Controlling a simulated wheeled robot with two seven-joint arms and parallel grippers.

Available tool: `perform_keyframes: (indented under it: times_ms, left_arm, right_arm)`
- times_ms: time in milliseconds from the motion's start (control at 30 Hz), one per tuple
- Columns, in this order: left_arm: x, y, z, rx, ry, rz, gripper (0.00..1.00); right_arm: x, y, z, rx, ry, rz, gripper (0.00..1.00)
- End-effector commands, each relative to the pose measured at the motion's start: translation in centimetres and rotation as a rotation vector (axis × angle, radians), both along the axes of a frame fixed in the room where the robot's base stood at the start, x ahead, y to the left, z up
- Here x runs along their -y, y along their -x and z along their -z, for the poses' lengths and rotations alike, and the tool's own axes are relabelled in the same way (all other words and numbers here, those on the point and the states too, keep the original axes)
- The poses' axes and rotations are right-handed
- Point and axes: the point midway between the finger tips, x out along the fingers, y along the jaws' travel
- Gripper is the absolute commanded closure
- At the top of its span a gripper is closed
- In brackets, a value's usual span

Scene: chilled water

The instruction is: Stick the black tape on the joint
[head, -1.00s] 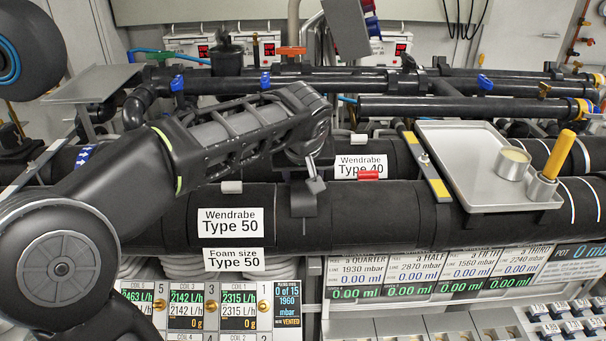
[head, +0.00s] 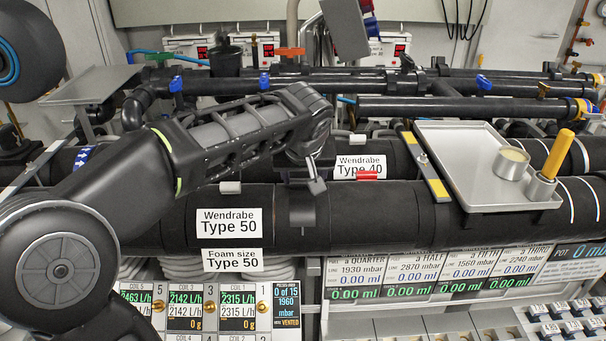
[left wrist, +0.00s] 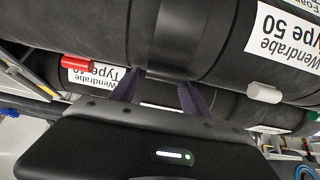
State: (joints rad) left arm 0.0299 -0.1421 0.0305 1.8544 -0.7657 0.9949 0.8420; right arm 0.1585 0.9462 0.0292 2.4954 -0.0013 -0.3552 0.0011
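My left gripper (head: 316,186) is low over the large black foam-covered pipe (head: 390,215), right of the "Wendrabe Type 50" label. Its two dark fingers (left wrist: 158,94) stand apart in the left wrist view, close to the pipe. A dark band, which looks like the black tape (head: 301,211), lies across the pipe at the joint, just below the fingers. In the left wrist view a dark strip (left wrist: 166,76) shows at the pipe between the fingers. I cannot tell whether it touches them. The far side of the pipe is hidden. My right gripper is not in view.
A metal tray (head: 445,160) with a tin (head: 511,163) and a yellow-handled brush or tool (head: 557,155) sits on the pipes at right. A red clip (head: 368,175) and a grey clip (head: 230,187) flank the gripper. Labelled meters line the front below.

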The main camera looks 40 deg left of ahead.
Motion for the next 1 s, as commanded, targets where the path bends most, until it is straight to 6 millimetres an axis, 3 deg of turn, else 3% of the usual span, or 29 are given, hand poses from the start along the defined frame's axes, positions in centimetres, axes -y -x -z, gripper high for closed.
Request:
perform_keyframes:
  times_ms: [33,500,667,1000]
  left_arm:
    - [0.8,1.6,3.0,-0.082,0.036,-0.02,0.3]
    - [0.6,1.7,2.8,-0.081,0.034,-0.024,0.3]
    - [1.0,1.9,1.3,-0.068,0.03,-0.02,0.3]
    - [2.3,2.8,-4.7,-0.017,0.01,-0.004,0.3]
  right_arm:
    - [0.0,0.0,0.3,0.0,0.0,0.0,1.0]
    - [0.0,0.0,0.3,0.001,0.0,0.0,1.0]
    - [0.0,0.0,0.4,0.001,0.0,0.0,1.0]
    - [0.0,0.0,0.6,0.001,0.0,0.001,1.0]
